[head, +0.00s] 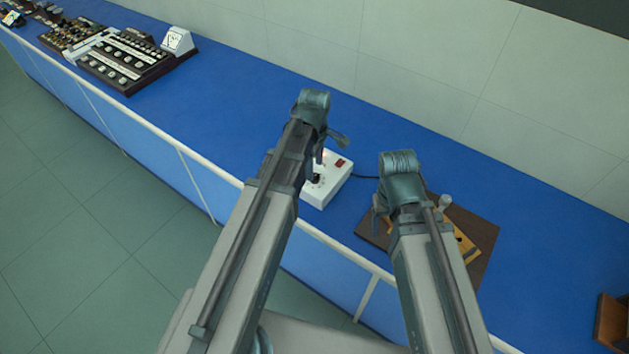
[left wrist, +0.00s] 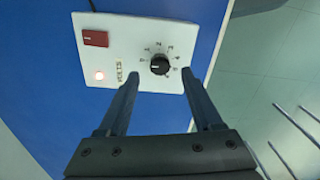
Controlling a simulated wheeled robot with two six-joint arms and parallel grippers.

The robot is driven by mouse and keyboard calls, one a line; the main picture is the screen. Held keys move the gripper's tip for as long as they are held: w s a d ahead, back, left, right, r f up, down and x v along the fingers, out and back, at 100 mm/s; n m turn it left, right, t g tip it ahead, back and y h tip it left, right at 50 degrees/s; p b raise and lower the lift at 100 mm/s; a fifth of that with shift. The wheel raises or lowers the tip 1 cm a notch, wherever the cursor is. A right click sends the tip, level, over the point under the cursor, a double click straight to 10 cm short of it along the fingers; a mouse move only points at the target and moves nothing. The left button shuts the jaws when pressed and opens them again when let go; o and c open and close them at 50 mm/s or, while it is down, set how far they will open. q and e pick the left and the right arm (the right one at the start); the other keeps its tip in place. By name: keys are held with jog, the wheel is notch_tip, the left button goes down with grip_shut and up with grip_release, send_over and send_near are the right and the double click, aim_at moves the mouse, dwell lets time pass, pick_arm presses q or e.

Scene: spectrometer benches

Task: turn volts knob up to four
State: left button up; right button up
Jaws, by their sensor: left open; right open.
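The volts knob (left wrist: 160,65) is a round black dial with a pale pointer mark, ringed by small numbers too blurred to read. It sits on a white control box (left wrist: 125,30) with a red switch (left wrist: 95,38) and a lit lamp (left wrist: 99,75). In the head view the white box (head: 327,193) stands near the bench's front edge, partly hidden by my left arm. My left gripper (left wrist: 158,92) is open, its fingers apart just short of the knob, with nothing between them. My right gripper (head: 380,212) is over the brown board; its fingers are mostly hidden.
A brown board (head: 483,229) with a yellowish piece (head: 467,250) lies right of the box. A dark cable (head: 365,176) runs from the box. Dark instrument panels (head: 125,60) and a white meter (head: 178,40) stand far left. The blue bench (head: 230,105) between is clear.

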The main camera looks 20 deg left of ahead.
aim_at(315, 178)
pick_arm(q)
notch_tip(315, 178, down, 4)
jog(key=b, duration=0.2)
jog(key=shift+r+b, duration=0.2)
jog(key=shift+b, duration=0.1)
pick_arm(e)
notch_tip(315, 178, down, 4)
jog(key=shift+r, duration=0.15)
jog(key=shift+r, duration=0.1)
pick_arm(q)
grip_shut()
